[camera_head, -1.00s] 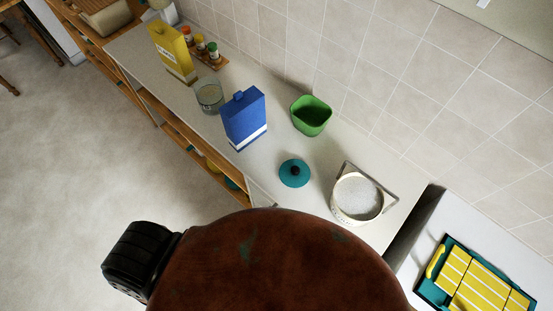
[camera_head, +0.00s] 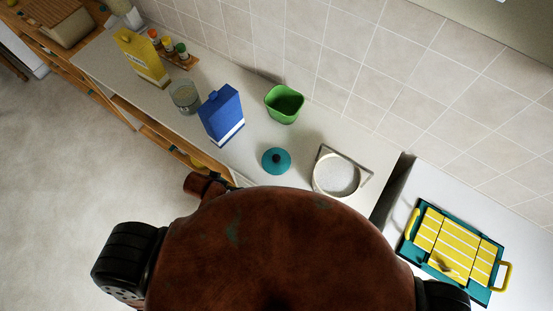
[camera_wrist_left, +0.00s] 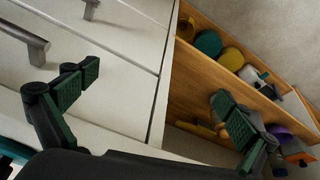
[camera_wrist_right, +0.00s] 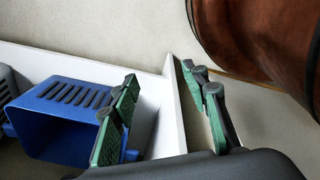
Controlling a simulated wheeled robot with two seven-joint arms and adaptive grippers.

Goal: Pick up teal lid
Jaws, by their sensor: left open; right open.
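The teal lid (camera_head: 276,161), round with a dark knob on top, lies on the white counter (camera_head: 300,148) in the head view. It sits between the blue carton and the round white-rimmed pot. Neither gripper shows in the head view. My left gripper (camera_wrist_left: 158,100) is open and empty in the left wrist view, in front of white drawers and an open wooden shelf. My right gripper (camera_wrist_right: 165,115) is open in the right wrist view, near a blue slotted bin (camera_wrist_right: 65,115). The lid is not in either wrist view.
A blue carton (camera_head: 221,115), green bowl (camera_head: 284,104), glass jar (camera_head: 185,97) and yellow carton (camera_head: 142,57) stand left of or behind the lid. The pot (camera_head: 337,175) is right of it. A teal tray with yellow striped pieces (camera_head: 450,245) lies at right. Tiled wall behind.

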